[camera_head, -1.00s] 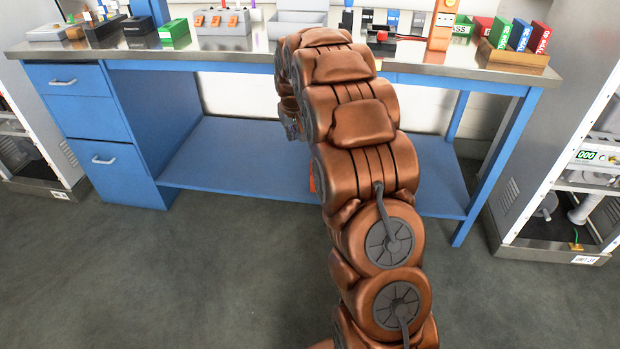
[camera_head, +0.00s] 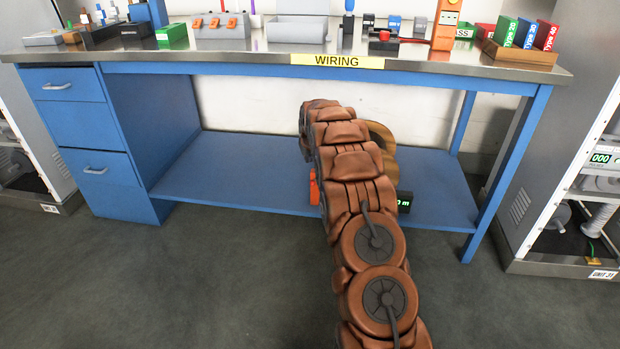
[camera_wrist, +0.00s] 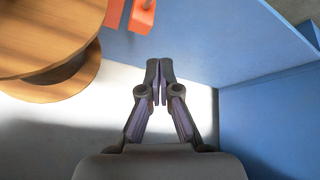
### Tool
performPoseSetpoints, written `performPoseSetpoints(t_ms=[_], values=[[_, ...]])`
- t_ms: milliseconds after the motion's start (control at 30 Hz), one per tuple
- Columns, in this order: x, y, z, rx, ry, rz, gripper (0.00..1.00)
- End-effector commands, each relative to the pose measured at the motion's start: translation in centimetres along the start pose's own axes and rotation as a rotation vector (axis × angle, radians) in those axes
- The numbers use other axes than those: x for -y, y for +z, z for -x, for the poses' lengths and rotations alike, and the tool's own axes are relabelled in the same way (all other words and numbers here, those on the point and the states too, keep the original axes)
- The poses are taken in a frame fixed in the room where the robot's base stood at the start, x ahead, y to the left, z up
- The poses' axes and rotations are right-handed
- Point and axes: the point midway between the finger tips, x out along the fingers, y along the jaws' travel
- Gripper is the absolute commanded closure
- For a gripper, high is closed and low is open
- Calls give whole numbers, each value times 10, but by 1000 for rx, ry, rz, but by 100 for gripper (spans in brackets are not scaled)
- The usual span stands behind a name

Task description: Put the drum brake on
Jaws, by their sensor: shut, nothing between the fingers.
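A wooden cable drum (camera_head: 381,136) stands on the blue lower shelf of the bench, partly hidden behind my arm. It fills the upper left of the wrist view (camera_wrist: 45,35). Orange parts (camera_wrist: 142,16) are beside the drum in the wrist view; an orange piece also shows left of my arm in the head view (camera_head: 314,188). They may be the drum brake, but its lever and setting cannot be made out. My gripper (camera_wrist: 159,70) is shut and empty, apart from the orange parts and the drum. In the head view it is hidden behind my arm.
The blue shelf (camera_head: 235,170) is bare on the left. A black box with a green display (camera_head: 404,201) is right of my arm. The bench top (camera_head: 240,48), labelled WIRING (camera_head: 337,61), overhangs my arm. A blue panel (camera_wrist: 270,120) borders the wrist view's right side.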

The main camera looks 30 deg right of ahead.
Motion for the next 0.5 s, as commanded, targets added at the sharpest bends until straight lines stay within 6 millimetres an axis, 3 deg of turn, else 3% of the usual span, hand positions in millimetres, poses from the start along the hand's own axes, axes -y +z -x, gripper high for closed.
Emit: performPoseSetpoints(t_ms=[267,500], values=[[0,0,-6,0,0,0,100],[0,4,-27,5,-1,-1,100]])
